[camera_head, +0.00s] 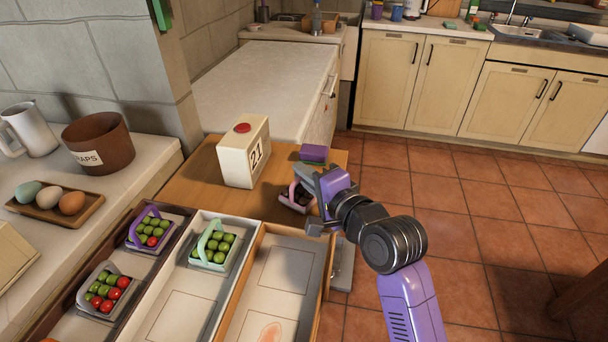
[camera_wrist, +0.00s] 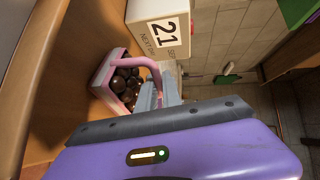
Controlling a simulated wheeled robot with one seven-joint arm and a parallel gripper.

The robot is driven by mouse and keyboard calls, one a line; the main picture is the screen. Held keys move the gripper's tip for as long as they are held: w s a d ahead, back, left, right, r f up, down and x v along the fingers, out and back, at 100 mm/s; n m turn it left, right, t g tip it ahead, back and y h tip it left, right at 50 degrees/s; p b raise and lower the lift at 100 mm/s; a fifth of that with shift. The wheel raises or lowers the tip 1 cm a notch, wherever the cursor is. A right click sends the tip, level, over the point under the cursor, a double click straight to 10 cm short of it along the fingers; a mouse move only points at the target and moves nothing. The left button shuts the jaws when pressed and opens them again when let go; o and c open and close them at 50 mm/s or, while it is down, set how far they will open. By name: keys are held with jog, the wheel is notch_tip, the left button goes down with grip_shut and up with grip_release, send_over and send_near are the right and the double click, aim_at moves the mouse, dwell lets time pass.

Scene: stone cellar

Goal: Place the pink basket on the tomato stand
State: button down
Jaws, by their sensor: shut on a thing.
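The pink basket (camera_head: 294,197) holds dark brown round pieces and is at the right edge of the wooden counter, beside the calendar block. It also shows in the wrist view (camera_wrist: 101,77), its pink handle arching toward my fingers. My gripper (camera_head: 304,182) is shut on the handle; its fingers also show in the wrist view (camera_wrist: 163,92). I cannot tell whether the basket touches the counter. No stand is clearly labelled tomato. A wood-framed tray (camera_head: 321,285) in front holds no basket and has pale outlined panels, one with a reddish picture.
A white tray (camera_head: 174,303) holds a green-handled basket (camera_head: 213,247). A dark tray to its left holds a purple-handled basket (camera_head: 150,233) and a grey basket (camera_head: 103,292). The calendar block (camera_head: 243,152) stands close to my gripper. Tiled floor is open at right.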

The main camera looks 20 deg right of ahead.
jog(key=shift+f, duration=0.15)
jog(key=c, duration=1.5)
grip_release()
jog(key=v, duration=1.2)
jog(key=shift+r, duration=0.25)
